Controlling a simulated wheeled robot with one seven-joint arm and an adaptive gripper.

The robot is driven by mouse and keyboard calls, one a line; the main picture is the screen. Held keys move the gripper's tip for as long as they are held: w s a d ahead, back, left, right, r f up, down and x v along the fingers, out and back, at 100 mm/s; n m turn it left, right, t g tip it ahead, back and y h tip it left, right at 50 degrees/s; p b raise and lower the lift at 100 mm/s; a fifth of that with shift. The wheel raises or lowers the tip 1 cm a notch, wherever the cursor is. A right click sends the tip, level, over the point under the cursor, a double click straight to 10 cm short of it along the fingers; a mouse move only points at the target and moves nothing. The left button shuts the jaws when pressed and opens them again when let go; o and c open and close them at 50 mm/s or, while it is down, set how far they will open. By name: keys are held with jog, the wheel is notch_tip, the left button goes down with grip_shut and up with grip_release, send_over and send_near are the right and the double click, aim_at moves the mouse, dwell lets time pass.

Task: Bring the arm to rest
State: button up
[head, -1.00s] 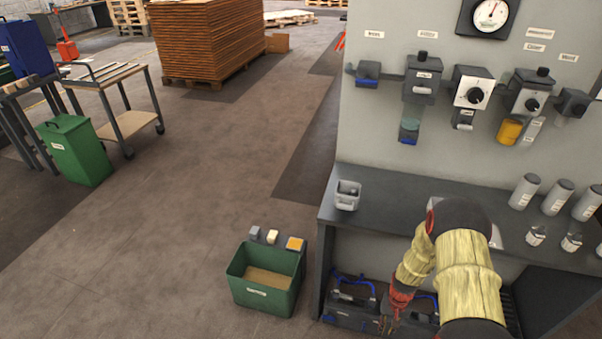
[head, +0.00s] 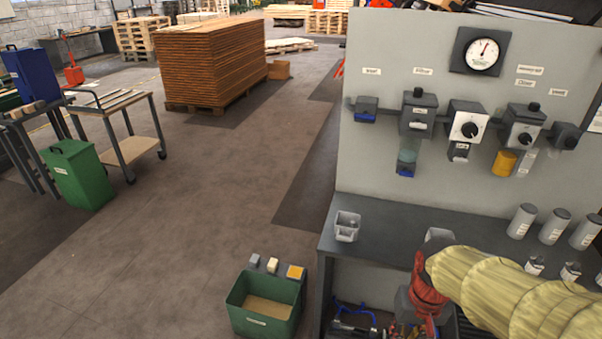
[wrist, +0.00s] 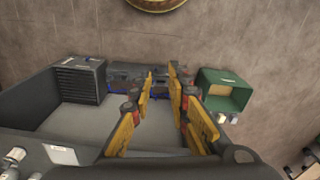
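My arm, in a yellow sleeve, reaches in from the lower right of the head view. Its red wrist part is over the front of the grey bench (head: 385,228); the gripper fingers are not clearly visible there. In the wrist view my gripper (wrist: 162,88) shows yellow and red fingers spread apart with nothing between them.
The wall panel (head: 375,150) carries a gauge (head: 483,54) and several valve units. A small grey bin (head: 347,226) and several grey cylinders stand on the bench. A green bin (head: 268,303) is on the floor left of it.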

jog(key=s+a+r+t+p, duration=0.1)
jog(key=s+r+t, duration=0.1)
jog(key=r, duration=0.5)
jog(key=s+a+r+n+t+p, duration=0.1)
jog(key=s+a+r+t, duration=0.1)
jog(key=r, duration=0.6)
jog(key=shift+s+a+r+t, duration=0.2)
jog(key=shift+s+t, duration=0.35)
jog(key=shift+t, duration=0.05)
